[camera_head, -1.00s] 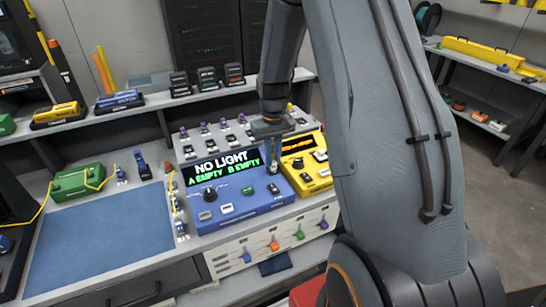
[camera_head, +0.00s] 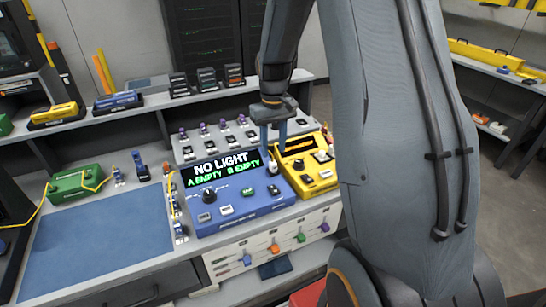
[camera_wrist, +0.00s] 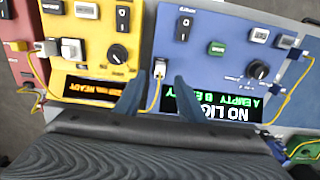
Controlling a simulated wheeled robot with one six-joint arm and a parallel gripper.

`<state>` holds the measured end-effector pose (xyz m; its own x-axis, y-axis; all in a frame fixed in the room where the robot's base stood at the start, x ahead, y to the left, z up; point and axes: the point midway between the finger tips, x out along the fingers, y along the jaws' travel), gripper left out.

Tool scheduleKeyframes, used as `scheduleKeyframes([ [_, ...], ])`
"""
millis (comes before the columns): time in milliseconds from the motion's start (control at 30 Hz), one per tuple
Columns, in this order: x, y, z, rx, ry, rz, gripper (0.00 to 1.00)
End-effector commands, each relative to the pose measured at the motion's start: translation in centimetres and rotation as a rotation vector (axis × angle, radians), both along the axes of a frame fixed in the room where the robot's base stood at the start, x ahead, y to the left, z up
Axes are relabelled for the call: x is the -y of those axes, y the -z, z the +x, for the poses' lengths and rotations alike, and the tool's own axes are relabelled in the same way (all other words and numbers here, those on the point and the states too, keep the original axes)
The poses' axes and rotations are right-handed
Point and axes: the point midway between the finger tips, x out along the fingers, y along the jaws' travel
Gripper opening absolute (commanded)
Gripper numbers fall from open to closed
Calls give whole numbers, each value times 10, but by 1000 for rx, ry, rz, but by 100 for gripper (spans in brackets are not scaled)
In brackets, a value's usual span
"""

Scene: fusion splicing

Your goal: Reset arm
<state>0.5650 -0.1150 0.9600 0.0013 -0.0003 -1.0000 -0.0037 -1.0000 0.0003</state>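My gripper (camera_head: 274,146) hangs over the right end of the blue device, with its two blue fingers apart and nothing seen between them. In the wrist view my gripper (camera_wrist: 158,90) shows the same gap. The blue device (camera_head: 240,204) has a screen (camera_head: 222,168) reading "NO LIGHT, A EMPTY, B EMPTY". A small white plug (camera_wrist: 159,68) with a yellow cable sits at the device's edge, beyond the fingertips and apart from them. My arm crosses the right half of the head view and hides part of the bench.
A yellow device (camera_head: 312,178) stands right of the blue one; its screen reads "READY" in the wrist view. A green box (camera_head: 77,185) with a yellow cable and a clear blue mat (camera_head: 100,235) lie left. A shelf (camera_head: 145,105) runs behind.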

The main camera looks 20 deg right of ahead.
Motion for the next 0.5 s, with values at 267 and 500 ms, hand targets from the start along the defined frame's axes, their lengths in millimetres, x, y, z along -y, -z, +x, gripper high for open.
scheduleKeyframes([
  [267,0,-25,0,0,0,0,37],
  [500,0,-27,0,-1,0,0,37],
])
